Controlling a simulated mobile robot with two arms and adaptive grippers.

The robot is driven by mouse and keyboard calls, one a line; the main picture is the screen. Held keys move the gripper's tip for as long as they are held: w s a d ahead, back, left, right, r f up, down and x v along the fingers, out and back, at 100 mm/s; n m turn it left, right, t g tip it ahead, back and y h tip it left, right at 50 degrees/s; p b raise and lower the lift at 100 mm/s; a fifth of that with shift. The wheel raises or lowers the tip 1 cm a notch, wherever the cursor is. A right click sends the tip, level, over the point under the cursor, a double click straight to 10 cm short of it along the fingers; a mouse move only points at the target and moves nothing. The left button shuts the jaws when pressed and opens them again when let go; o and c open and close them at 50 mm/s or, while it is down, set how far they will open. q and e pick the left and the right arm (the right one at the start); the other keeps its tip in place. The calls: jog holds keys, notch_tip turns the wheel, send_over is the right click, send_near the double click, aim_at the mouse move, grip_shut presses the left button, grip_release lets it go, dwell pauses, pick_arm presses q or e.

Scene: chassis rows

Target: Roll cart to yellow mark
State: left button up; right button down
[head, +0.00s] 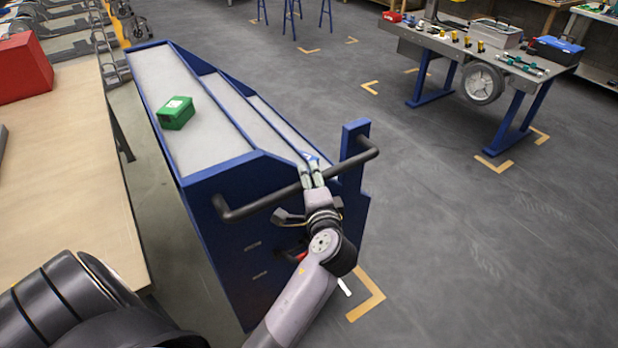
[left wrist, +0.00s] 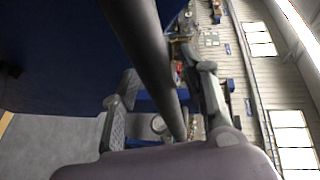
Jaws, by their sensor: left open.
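The cart (head: 222,200) is blue with pale grey trays and stands at the centre-left. Its black handle bar (head: 262,203) crosses the near end. My left gripper (head: 311,172) is at the right part of this bar. In the left wrist view the dark bar (left wrist: 150,50) runs between the two spread fingers of my left gripper (left wrist: 166,98), which is open around it. A yellow corner mark (head: 372,298) lies on the floor at the cart's near right corner. Other yellow corner marks (head: 494,164) lie by the right table. My right gripper is not in view.
A green box (head: 176,113) sits on the cart's top tray. A wooden bench (head: 62,165) with a red box (head: 22,68) stands close along the left. A grey workbench (head: 470,50) with blue legs stands at the upper right. The grey floor right of the cart is clear.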

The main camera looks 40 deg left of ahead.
pick_arm(q)
jog(key=shift+c, duration=0.5)
grip_shut()
dwell(0.3)
